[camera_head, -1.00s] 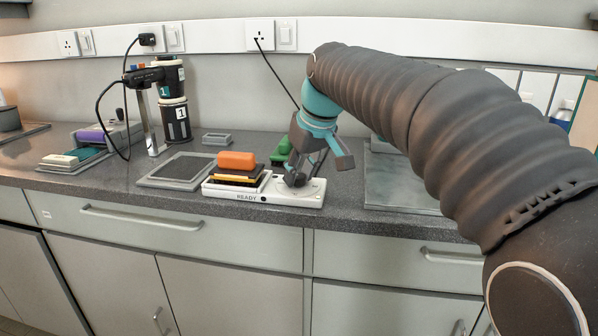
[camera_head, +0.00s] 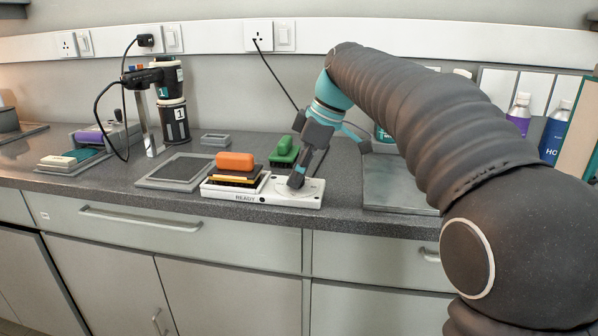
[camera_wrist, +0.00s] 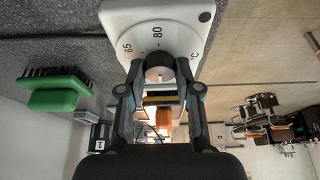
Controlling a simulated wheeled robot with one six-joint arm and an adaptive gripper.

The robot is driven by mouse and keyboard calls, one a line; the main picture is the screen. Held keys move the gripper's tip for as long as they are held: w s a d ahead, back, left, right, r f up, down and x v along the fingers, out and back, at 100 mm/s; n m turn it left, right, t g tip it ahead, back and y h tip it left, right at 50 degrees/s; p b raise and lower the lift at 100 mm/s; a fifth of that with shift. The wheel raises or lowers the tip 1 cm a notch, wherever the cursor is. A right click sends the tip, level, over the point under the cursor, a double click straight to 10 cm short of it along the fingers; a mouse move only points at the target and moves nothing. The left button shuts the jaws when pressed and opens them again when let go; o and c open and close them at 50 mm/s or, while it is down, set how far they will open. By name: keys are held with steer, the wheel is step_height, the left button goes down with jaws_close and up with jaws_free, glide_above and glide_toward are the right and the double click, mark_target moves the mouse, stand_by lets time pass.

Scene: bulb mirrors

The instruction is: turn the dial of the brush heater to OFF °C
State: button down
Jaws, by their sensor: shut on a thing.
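The brush heater (camera_head: 222,194) is a white, low unit on the counter, marked READY at its front. It also shows in the wrist view (camera_wrist: 120,22), where its dial face has 65, 80 and °C marks. The dial's knob (camera_wrist: 159,74) is round and sits between my fingertips. My gripper (camera_head: 296,182) reaches down to the right end of the heater and is shut on the knob. In the head view my fingers hide most of the knob. The OFF mark is not visible to me.
An orange-handled brush (camera_head: 235,161) rests on the heater's left part. A green brush (camera_head: 284,150) lies just behind. A grey tray (camera_head: 180,170) is to the left, and a grey plate (camera_head: 395,182) to the right. Bottles (camera_head: 556,130) stand at the far right.

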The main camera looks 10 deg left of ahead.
stand_by(0.3)
steer(key=c, duration=0.8)
jaws_free()
steer(key=v, duration=1.2)
steer(key=shift+a, duration=0.1)
